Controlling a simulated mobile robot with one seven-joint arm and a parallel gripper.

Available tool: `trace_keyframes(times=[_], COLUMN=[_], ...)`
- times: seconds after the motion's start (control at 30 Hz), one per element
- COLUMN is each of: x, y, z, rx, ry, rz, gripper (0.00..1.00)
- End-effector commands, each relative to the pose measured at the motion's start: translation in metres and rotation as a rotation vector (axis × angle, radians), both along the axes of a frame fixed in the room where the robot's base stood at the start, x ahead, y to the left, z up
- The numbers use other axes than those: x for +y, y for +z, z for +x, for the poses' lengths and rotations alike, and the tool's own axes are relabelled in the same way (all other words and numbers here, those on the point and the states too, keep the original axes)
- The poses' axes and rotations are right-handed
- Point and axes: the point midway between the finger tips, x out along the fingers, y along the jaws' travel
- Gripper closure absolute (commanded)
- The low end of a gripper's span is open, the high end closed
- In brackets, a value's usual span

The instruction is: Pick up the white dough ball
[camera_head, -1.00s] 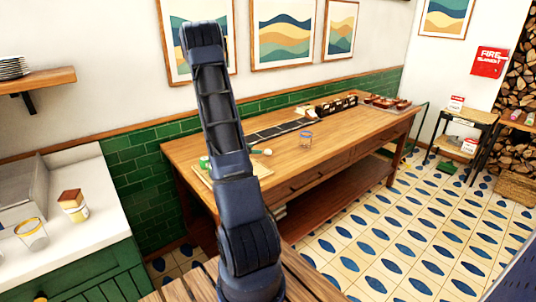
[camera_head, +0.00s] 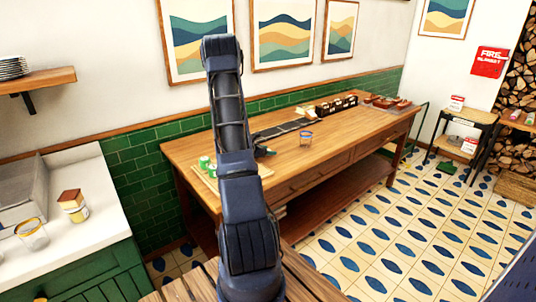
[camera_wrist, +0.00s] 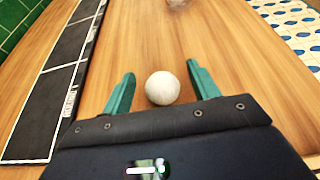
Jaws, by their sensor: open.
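The white dough ball (camera_wrist: 162,88) lies on the wooden table (camera_wrist: 225,60) in the wrist view. My gripper (camera_wrist: 162,84) is open, with one green finger on each side of the ball. There is a gap between the ball and each finger, and neither appears to touch it. In the head view my gripper (camera_head: 264,151) shows small and dark beside my arm, over the wooden table (camera_head: 345,127). The ball cannot be made out in the head view.
A dark panelled strip (camera_wrist: 62,85) lies left of the ball. A clear glass (camera_head: 305,138) stands on the table to the right of my gripper. Green-and-white containers (camera_head: 206,164) stand on a board at the table's left end. Dark boxes (camera_head: 337,103) line the back.

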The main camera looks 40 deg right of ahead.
Motion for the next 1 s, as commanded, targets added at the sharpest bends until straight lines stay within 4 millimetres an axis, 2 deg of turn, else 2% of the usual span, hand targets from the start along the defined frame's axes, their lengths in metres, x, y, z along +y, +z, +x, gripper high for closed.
trace_keyframes(times=[0.27,0.5,0.83,1.0], x=[-0.004,-0.004,-0.004,-0.004], y=[-0.002,-0.002,0.001,0.018], z=[0.000,0.000,0.001,0.001], rx=[-0.001,-0.001,-0.001,-0.004], ry=[0.002,0.002,0.002,0.002], rz=[0.000,0.000,0.000,-0.001], gripper=[0.40,0.87,0.88,0.88])
